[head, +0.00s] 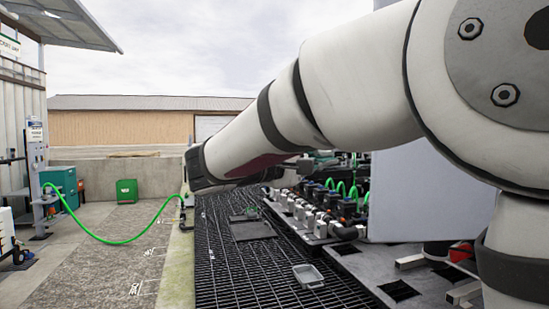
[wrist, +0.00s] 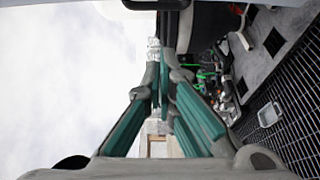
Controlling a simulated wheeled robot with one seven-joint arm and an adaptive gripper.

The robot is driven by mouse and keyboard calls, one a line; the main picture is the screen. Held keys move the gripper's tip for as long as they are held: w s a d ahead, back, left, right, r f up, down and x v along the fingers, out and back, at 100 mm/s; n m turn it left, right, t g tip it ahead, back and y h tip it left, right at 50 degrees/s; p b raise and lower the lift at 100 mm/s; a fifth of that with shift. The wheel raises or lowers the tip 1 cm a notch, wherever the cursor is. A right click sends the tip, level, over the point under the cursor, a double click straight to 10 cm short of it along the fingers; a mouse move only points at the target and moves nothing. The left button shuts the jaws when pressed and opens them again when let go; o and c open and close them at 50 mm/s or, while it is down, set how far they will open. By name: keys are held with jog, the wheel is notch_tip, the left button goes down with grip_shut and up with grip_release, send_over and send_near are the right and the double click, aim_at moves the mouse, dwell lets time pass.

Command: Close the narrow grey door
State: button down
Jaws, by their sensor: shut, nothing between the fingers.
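A flat, upright light grey panel (head: 425,195) stands behind my arm on the right of the head view. It may be the narrow grey door, but my arm covers its upper part and I cannot make out a handle or hinge. In the wrist view, my gripper (wrist: 163,85) shows with its green-padded fingers drawn together and nothing between them. A dark panel with a pale border (wrist: 205,28) lies beyond the fingers at the top; I cannot tell whether they touch it. In the head view my arm hides the gripper.
Dark floor grating (head: 230,265) carries a small grey tray (head: 308,276). A manifold with several valves and green hoses (head: 320,205) stands beside the panel. A green hose (head: 110,240) crosses the concrete at left. A green box (head: 127,191) stands near the back wall.

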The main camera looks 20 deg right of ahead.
jog(key=p+x, duration=0.1)
jog(key=x, duration=0.9)
jog(key=shift+s+a+p, duration=0.25)
jog(key=shift+s+p, duration=0.1)
jog(key=shift+s, duration=0.7)
jog(key=shift+s+a+p, duration=0.3)
jog(key=shift+s+p, duration=0.05)
jog(key=shift+s, duration=0.7)
